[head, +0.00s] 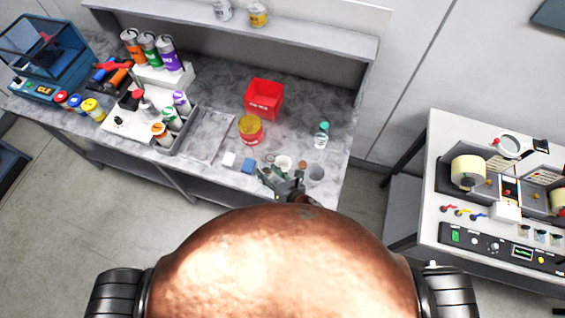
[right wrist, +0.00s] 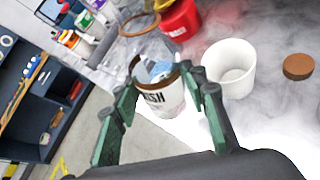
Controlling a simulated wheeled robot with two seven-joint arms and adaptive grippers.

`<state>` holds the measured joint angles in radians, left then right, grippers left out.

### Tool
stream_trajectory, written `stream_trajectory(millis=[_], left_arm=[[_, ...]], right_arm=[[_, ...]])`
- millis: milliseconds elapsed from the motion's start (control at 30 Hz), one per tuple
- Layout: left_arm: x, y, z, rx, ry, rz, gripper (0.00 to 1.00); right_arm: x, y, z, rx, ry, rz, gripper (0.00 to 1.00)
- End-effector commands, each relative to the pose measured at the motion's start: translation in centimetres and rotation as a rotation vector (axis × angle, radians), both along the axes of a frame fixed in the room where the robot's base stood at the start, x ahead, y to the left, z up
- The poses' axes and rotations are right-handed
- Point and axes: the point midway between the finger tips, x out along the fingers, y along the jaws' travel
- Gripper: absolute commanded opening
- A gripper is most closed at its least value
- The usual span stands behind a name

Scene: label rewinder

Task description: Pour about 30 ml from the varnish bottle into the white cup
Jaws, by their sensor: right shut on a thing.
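My right gripper (head: 273,178) is at the front edge of the workbench, partly hidden by its own wrist. In the right wrist view its green fingers (right wrist: 160,86) are shut on the varnish bottle (right wrist: 155,102), a clear vessel with a white label ending in "ISH". Its exact tilt and liquid level are hard to tell. The white cup (right wrist: 230,67) stands upright on the bench, right of the bottle and apart from it, and looks empty inside. In the head view the cup (head: 283,162) is just beyond the gripper. My left gripper is not in view.
A grey cup (head: 316,174) stands right of the gripper. A separate machine table (head: 432,185) stands right.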

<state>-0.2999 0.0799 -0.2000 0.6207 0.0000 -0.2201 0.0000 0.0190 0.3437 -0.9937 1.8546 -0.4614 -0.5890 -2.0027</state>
Motion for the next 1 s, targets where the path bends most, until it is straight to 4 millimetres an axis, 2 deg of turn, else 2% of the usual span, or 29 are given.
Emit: stream_trajectory(millis=[233, 300, 500, 1000], left_arm=[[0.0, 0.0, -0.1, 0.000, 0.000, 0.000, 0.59], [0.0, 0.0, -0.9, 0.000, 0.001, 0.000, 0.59], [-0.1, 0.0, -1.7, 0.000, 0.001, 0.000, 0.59], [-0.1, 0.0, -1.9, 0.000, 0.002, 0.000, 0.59]], right_arm=[[-0.2, 0.2, -0.2, -0.135, -0.121, 0.001, 0.12], [-0.2, 0.1, -1.1, -0.171, -0.150, 0.000, 0.12], [-0.2, 0.1, -2.0, -0.241, -0.213, 0.000, 0.12], [-0.2, 0.1, -2.1, -0.268, -0.238, -0.001, 0.12]])
